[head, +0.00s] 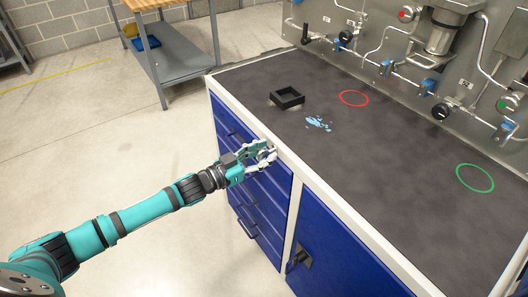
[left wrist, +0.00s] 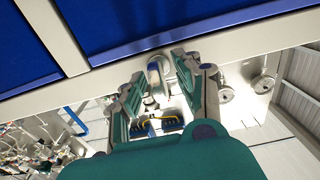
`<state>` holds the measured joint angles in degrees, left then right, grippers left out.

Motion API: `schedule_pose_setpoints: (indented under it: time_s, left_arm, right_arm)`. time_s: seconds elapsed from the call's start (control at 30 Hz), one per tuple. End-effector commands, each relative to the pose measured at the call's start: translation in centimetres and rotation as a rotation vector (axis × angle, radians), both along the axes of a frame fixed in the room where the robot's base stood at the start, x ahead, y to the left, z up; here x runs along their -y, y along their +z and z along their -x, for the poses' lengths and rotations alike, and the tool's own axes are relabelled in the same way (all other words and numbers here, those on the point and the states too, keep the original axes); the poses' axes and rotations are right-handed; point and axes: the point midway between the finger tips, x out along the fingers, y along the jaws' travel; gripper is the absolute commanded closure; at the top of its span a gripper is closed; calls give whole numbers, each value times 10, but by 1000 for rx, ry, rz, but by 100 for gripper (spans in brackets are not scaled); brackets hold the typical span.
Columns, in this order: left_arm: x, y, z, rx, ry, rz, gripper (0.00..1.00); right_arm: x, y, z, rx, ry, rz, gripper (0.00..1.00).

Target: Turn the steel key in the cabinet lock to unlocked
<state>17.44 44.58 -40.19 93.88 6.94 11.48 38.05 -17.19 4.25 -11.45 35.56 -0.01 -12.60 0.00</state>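The steel key (left wrist: 154,70) shows in the left wrist view as a shiny rounded metal piece at the pale rail of the cabinet front, beside the blue fronts. My left gripper (left wrist: 158,76) has one finger on each side of it, with the fingers apart. I cannot tell whether either finger touches it. In the head view my left gripper (head: 267,153) is at the upper front of the blue cabinet (head: 340,250), just below the worktop edge, and the key cannot be made out clearly there. The lock's marks are not readable. My right gripper is not in view.
The dark worktop (head: 370,160) holds a black square tray (head: 286,98), a blue-white patch (head: 318,123), a red ring (head: 353,98) and a green ring (head: 474,178). A gauge panel with pipes stands behind. A black door handle (head: 299,258) is lower right of the gripper.

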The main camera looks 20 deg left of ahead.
Motion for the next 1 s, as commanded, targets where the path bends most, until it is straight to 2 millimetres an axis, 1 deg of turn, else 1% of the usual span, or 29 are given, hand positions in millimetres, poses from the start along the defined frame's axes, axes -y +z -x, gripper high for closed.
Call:
schedule_pose_setpoints:
  time_s: [0.3, 0.57, 1.0]
  left_arm:
    - [2, 0, -2, -1, -1, -1, 66]
    - [2, 0, -2, -1, -1, -1, 100]
    - [2, 0, -2, 20, 0, -25, 100]
  right_arm:
    - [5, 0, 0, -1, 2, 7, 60]
    - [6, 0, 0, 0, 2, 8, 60]
    - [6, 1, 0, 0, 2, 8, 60]
